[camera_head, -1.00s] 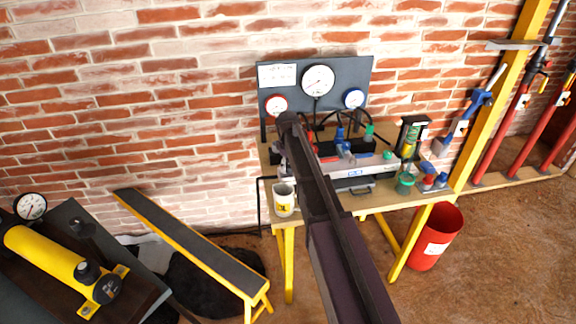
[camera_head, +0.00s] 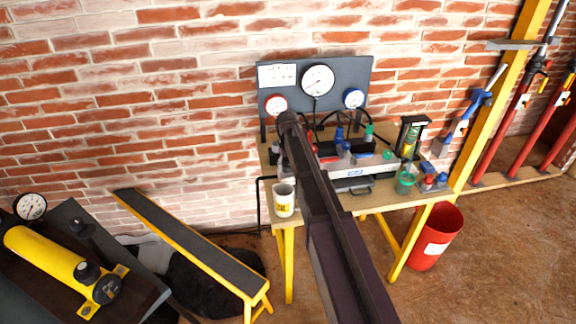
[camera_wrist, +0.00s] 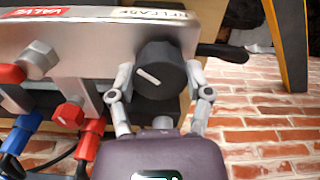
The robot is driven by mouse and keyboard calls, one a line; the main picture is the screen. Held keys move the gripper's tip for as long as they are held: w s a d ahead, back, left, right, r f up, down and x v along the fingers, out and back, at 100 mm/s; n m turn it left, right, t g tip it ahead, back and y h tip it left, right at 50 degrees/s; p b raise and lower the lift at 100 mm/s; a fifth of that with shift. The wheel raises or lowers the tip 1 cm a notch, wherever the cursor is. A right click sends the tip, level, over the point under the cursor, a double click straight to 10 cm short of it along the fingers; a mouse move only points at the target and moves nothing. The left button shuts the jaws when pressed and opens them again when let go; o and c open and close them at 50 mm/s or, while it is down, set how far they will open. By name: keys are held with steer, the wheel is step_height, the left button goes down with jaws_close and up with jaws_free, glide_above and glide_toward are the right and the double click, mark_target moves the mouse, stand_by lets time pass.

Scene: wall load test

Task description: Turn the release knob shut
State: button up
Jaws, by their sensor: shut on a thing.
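The release knob (camera_wrist: 160,72) is a black round knob with a white pointer line, below a label reading RELEASE in the wrist view. The line slants from upper left to lower right. My gripper (camera_wrist: 160,84) is shut on the knob, with one grey finger on each side of it. The knob sits at the end of a silver metal block (camera_wrist: 100,42). In the head view my arm hides the knob and my gripper.
A red hex knob (camera_wrist: 68,114) and red and blue hose fittings are left of my gripper. A black lever (camera_wrist: 222,52) sticks out to the right.

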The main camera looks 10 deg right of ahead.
steer(key=m, duration=0.5)
steer(key=shift+m, duration=0.3)
steer(key=m, duration=0.4)
steer(key=shift+s+m, duration=0.1)
steer(key=shift+m, duration=0.2)
steer(key=o, duration=1.1)
steer(key=shift+o, duration=0.2)
steer(key=shift+n, duration=0.4)
